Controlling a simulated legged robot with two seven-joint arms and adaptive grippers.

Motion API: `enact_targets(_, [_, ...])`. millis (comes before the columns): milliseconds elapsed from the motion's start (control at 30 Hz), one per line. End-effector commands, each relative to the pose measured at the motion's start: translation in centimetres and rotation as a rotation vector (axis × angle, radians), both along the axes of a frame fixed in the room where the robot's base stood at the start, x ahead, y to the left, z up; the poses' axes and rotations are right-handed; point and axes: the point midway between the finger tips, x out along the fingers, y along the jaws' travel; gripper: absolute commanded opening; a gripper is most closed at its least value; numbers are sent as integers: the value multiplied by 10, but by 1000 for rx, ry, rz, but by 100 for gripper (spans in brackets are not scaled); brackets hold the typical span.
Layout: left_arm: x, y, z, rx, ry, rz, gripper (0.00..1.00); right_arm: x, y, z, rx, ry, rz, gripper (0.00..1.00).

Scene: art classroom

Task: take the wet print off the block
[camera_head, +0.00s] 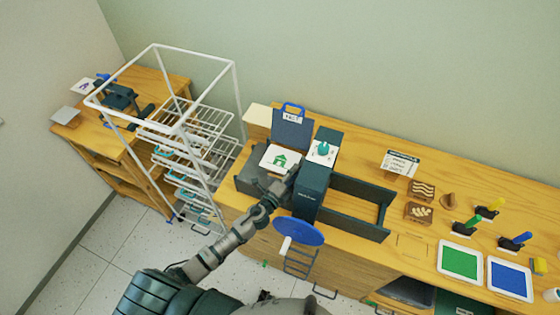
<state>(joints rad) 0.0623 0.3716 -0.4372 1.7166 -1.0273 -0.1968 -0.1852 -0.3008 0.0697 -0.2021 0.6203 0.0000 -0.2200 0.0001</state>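A white sheet with a green house print (280,158) lies at the left end of the dark press bed. Any block under the sheet is hidden from view. My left arm reaches up from the bottom, and my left gripper (279,186) is at the front edge of the sheet, close to the press body. The gripper is small and dark here; whether its fingers are open, or touch the sheet, I cannot tell. My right gripper is not in view.
The press (310,195) has a blue wheel (298,232) in front and an open frame at right. A white wire drying rack (205,150) stands left of the counter. Carved blocks (422,190), a green ink tray (461,260) and a blue one (509,278) lie right.

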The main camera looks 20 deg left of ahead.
Motion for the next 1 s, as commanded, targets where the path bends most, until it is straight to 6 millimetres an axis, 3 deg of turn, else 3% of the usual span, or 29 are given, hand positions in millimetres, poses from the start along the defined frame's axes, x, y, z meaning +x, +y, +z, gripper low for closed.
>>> enact_targets(233, [3,1,0,2,-1,4,33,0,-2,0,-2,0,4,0])
enact_targets(367, [3,1,0,1,-1,4,1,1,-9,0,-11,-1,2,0])
enact_targets(833, [3,2,1,1,0,3,0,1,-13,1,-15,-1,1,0])
enact_targets(1000, [3,1,16,1,-2,2,0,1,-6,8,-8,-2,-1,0])
